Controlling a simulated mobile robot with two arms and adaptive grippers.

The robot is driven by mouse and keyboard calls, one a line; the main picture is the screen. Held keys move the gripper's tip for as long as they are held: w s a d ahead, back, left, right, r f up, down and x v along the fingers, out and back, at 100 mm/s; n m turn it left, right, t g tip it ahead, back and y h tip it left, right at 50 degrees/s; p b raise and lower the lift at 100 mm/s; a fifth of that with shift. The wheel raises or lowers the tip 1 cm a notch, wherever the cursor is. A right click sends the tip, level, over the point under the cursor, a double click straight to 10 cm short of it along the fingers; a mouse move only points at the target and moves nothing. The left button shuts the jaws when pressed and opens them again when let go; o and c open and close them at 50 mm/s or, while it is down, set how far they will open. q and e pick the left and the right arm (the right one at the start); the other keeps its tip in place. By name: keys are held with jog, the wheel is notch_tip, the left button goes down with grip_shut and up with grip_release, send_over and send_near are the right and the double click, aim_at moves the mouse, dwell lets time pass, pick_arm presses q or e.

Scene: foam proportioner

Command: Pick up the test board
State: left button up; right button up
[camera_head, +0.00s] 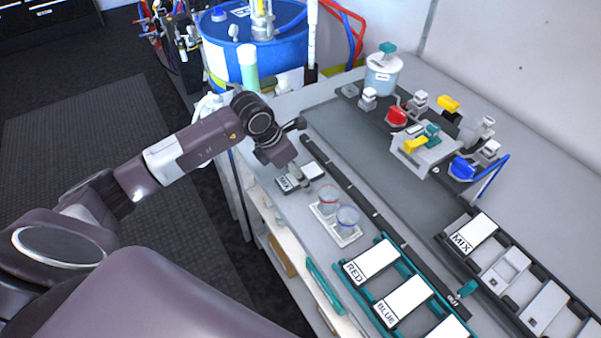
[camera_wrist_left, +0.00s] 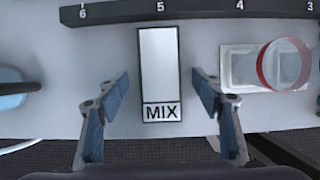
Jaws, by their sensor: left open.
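A white board with a black edge and the label MIX, which looks like the test board (camera_wrist_left: 160,62), lies flat on the grey bench. In the left wrist view it is upright in the picture, between the two fingers. In the head view the board (camera_head: 288,184) is partly hidden by my left gripper (camera_head: 297,173), which hangs close over it. My left gripper (camera_wrist_left: 160,88) is open, with one blue-grey finger to each side of the board and a gap on both sides. Whether the fingertips are at board height is hard to tell. My right gripper is not in view.
Clear cups with red and blue rims stand on a white tray (camera_head: 335,233) right of the board. A black numbered rail (camera_wrist_left: 200,12) runs behind it. RED and BLUE cards sit in a teal rack (camera_head: 345,272). Another MIX card (camera_head: 473,232) is farther right.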

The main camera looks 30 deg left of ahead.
pick_arm(q)
jog(key=shift+f, duration=0.2)
jog(key=c, duration=1)
jog(key=shift+c, duration=1.2)
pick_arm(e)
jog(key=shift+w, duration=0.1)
pick_arm(q)
jog(key=shift+r, duration=0.1)
